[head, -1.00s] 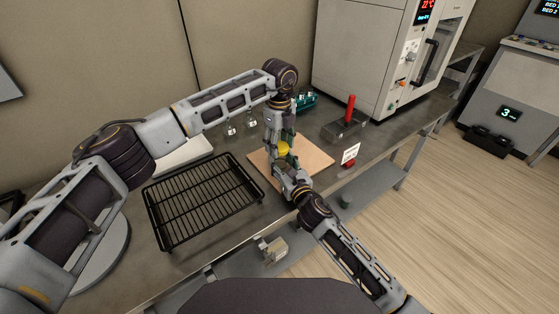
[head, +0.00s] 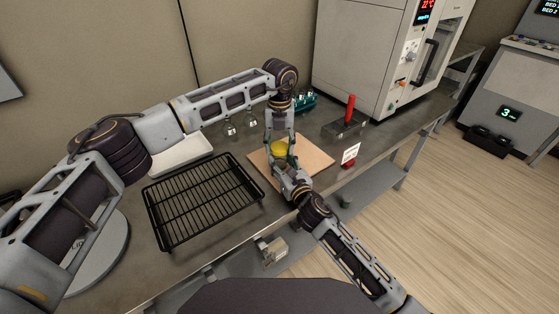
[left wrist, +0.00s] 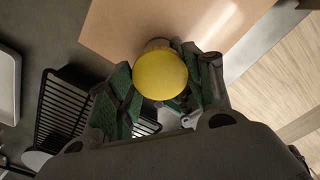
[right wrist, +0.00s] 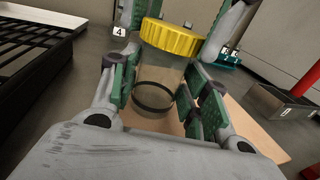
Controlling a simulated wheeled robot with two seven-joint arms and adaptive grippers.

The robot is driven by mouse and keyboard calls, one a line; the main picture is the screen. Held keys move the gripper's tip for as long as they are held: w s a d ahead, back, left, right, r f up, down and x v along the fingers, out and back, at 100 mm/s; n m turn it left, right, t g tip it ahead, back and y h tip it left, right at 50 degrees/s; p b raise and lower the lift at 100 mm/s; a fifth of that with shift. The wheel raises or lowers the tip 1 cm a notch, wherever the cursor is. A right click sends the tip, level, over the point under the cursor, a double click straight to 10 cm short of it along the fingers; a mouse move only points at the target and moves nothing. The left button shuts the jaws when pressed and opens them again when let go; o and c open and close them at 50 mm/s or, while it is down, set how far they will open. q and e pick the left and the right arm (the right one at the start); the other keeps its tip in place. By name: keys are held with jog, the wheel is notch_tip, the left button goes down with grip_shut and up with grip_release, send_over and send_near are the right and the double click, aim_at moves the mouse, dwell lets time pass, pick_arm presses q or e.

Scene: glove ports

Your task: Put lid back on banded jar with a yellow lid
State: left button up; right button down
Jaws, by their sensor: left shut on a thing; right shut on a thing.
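The banded jar (right wrist: 158,85) is clear with dark bands and stands upright on the tan board in the right wrist view. The yellow lid (right wrist: 172,38) sits over its mouth, looking level; I cannot tell how tightly it is seated. My right gripper (head: 286,166) is shut on the jar's body from the near side, below the lid.
The tan board (head: 316,157) lies under the jar. A black wire rack (head: 203,198) is to the left. A red-handled metal block (head: 345,128), a small white sign (head: 350,153) and a teal rack (head: 305,100) stand to the right and behind.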

pick_arm(q)
jog(key=m, duration=0.4)
jog(key=shift+m, duration=0.3)
pick_arm(e)
jog(key=shift+a, duration=0.1)
pick_arm(q)
jog(key=m, duration=0.3)
jog(key=shift+m, duration=0.4)
jog(key=m, duration=0.4)
jog(key=shift+m, duration=0.3)
jog(key=m, duration=0.3)
jog(key=shift+m, duration=0.4)
jog(key=m, duration=0.3)
jog(key=shift+m, duration=0.4)
jog(key=m, duration=0.4)
jog(key=shift+m, duration=0.3)
jog(key=m, duration=0.3)
jog(key=shift+m, duration=0.4)
jog(key=m, duration=0.4)
jog(key=shift+f, duration=0.1)
jog(key=o, duration=1.2)
